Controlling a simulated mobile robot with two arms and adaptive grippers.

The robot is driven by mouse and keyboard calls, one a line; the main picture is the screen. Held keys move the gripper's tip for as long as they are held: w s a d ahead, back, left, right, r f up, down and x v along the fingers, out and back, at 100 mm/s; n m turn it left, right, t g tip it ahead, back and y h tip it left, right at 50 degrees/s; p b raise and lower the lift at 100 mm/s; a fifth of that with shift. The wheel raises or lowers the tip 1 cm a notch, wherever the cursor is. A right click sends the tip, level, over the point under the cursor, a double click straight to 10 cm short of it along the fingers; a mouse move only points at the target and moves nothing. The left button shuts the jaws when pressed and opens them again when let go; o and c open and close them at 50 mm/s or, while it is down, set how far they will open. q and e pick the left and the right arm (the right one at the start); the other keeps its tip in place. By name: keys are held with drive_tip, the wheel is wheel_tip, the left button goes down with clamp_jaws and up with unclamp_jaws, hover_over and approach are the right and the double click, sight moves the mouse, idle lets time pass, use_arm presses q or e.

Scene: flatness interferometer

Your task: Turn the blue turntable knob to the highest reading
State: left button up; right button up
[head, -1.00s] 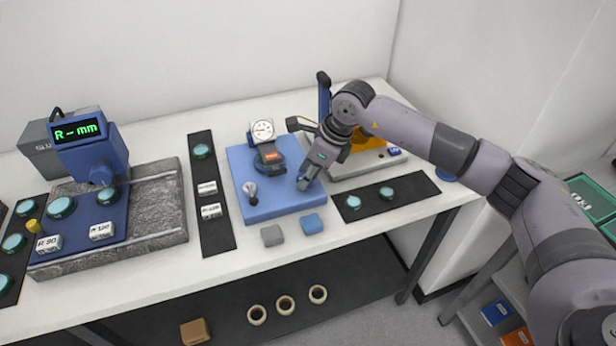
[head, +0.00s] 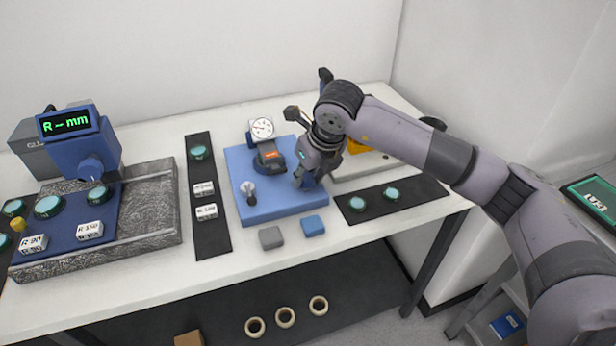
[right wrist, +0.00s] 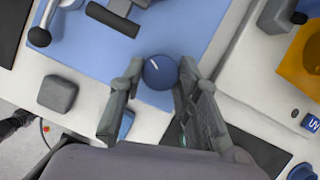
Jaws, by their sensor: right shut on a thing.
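The blue turntable knob (right wrist: 160,72) is round with a white index line pointing to the upper left in the right wrist view. My right gripper (head: 308,182) has its fingers on either side of the knob, shut on it, at the right edge of the light blue plate (head: 250,205). In the head view the gripper hides the knob. A round white dial gauge (head: 262,128) stands at the back of the plate; its needle is too small to read.
A silver ball-topped lever (head: 250,192) stands on the plate. Grey (head: 271,238) and blue (head: 313,226) blocks lie in front of it. A yellow device (head: 358,145) stands close behind my right gripper. Dark strips with teal discs (head: 391,194) flank the plate.

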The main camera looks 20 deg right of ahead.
idle(0.4)
drive_tip(key=o, duration=1.1)
drive_tip(key=shift+o, duration=0.2)
drive_tip(key=shift+r, duration=0.1)
drive_tip(key=v, duration=1.1)
drive_tip(key=shift+r, duration=0.4)
drive_tip(key=shift+s, duration=0.15)
